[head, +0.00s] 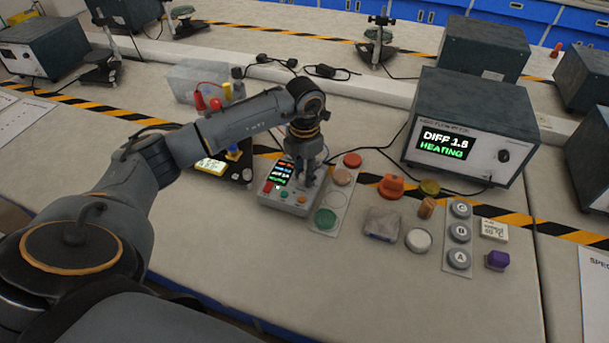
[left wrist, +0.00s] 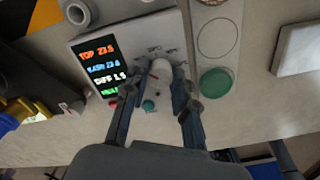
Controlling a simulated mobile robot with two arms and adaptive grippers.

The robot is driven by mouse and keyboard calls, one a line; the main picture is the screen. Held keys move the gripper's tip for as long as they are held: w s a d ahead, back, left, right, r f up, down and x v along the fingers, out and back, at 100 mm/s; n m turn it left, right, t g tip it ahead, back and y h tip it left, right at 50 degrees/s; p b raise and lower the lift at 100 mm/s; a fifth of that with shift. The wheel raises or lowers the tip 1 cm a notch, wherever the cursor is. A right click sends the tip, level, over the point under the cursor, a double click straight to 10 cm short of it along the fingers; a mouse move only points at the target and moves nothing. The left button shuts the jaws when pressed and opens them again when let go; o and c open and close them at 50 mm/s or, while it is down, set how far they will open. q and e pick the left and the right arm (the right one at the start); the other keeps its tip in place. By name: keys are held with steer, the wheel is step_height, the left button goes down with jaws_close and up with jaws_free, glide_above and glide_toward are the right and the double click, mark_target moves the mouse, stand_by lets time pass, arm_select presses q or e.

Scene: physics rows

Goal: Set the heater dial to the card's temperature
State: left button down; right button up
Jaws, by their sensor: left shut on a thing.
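The heater control box (head: 283,201) is a small light-grey unit on the table; it also shows in the left wrist view (left wrist: 138,38). Its black screen (left wrist: 101,66) shows coloured lines: an orange TOP line that looks like 23.5, a blurred blue line, a white DIFF line and a green line. My left gripper (head: 305,178) points down over the box. In the left wrist view its fingers (left wrist: 160,88) are shut on the pale dial (left wrist: 161,70), one on each side. They hide part of it and its pointer. A small white card (head: 494,231) has print too small to read.
A large dark instrument (head: 472,125) behind shows DIFF, about 1.5, and HEATING. Right of the box lies a strip with coloured discs (head: 325,219), then an orange knob (head: 391,186), a grey block (head: 382,223) and a plate of lettered weights (head: 459,236). The table's front is clear.

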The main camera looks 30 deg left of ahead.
arm_select(q)
steer(key=shift+m, duration=0.3)
steer(key=c, duration=1.1)
jaws_free()
steer(key=shift+r, duration=0.1)
step_height(320, 180, up, 12)
steer(key=shift+f, duration=0.1)
